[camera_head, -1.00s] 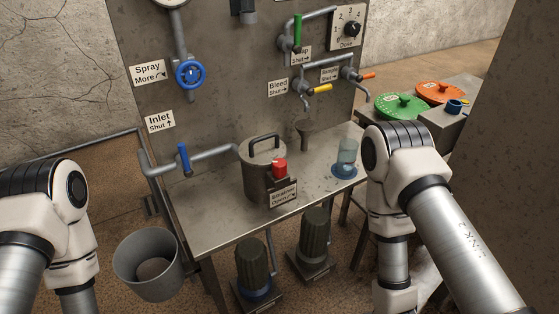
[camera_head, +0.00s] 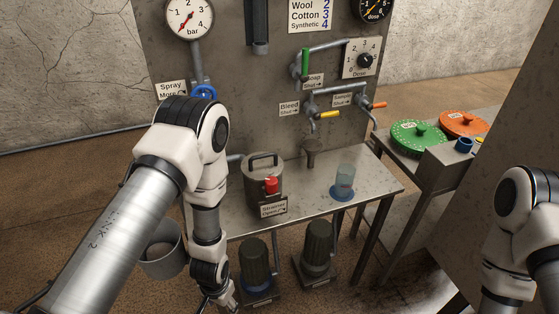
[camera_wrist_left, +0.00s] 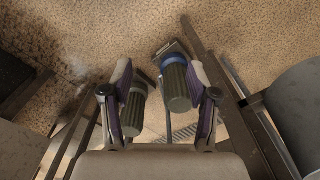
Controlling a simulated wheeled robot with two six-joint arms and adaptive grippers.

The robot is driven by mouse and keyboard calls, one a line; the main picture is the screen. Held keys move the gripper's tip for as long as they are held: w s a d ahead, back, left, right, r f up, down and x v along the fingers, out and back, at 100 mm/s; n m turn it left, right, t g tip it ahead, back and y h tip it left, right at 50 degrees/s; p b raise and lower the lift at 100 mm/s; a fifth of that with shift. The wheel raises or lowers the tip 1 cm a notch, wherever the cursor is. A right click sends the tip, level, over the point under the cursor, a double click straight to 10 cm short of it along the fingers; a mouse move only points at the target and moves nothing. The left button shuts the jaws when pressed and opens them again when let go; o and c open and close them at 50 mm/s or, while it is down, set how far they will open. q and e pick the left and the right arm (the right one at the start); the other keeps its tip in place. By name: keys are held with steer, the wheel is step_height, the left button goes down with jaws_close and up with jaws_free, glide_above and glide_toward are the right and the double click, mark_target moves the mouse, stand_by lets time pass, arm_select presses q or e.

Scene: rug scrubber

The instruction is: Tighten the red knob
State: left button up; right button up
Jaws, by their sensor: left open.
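The red knob (camera_head: 271,185) sits on the front of the grey lidded strainer pot (camera_head: 256,184), above its "Strainer" label, on the metal bench (camera_head: 305,205). My left arm reaches down in front of the bench's left side. Its gripper (camera_wrist_left: 160,78) is open and empty in the left wrist view, pointing at the floor and the two dark motors. The gripper is low, apart from the knob, and mostly cut off at the bottom of the head view. The knob is not visible in the left wrist view. My right gripper is out of view.
A bucket (camera_head: 162,252) is partly hidden behind my left arm. Two ribbed motors (camera_head: 318,242) stand under the bench. A glass (camera_head: 344,182) and a funnel (camera_head: 312,152) are to the pot's right. Yellow (camera_head: 328,115) and green (camera_head: 304,63) handles are on the panel.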

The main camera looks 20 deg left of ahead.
mark_target(272, 180)
arm_select(q)
steer(key=w+d+r+m+p, duration=0.1)
steer(key=w+d+r+p, duration=0.1)
steer(key=w+r+p, duration=0.4)
steer(key=w+d+r+m+p, duration=0.2)
steer(key=w+r+p, duration=0.4)
steer(key=r, duration=1.1)
steer(key=w+d+r+m+p, duration=0.1)
steer(key=w+d+r+p, duration=0.2)
steer(key=w+r+p, duration=0.3)
steer(key=shift+w+r+m+p, duration=0.35)
steer(key=shift+w+r+m, duration=0.05)
steer(key=shift+w+r, duration=2.25)
steer(key=shift+d, duration=0.1)
steer(key=f+p, duration=0.2)
steer(key=f, duration=0.5)
steer(key=shift+w+f, duration=0.15)
steer(key=shift+w, duration=0.05)
steer(key=shift+f, duration=0.35)
jaws_close()
